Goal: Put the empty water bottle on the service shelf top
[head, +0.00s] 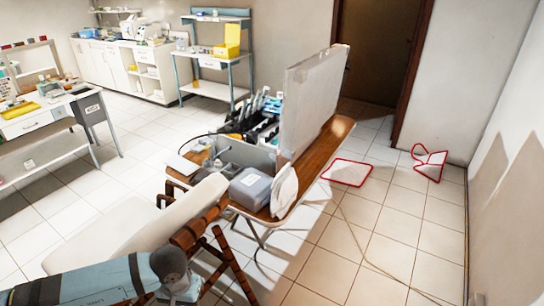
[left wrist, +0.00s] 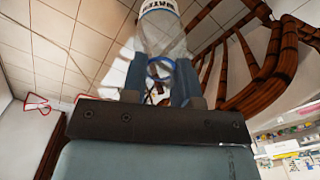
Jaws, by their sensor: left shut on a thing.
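The clear water bottle (left wrist: 163,28), with a printed label and a blue ring, is between the fingers of my left gripper (left wrist: 160,75) in the left wrist view. The gripper is shut on it, and part of the bottle is cut off by the top edge. In the head view my left arm comes in at the lower left; I cannot make out the bottle there. My right gripper is not in view.
A wooden folding table (head: 330,135) with a grey case (head: 252,188) and dental tools stands mid-room. A cream reclining chair (head: 130,235) with a brown frame is close to my left arm. Red-outlined sheets (head: 347,172) and a cable lie on the tiles. Open floor lies at left.

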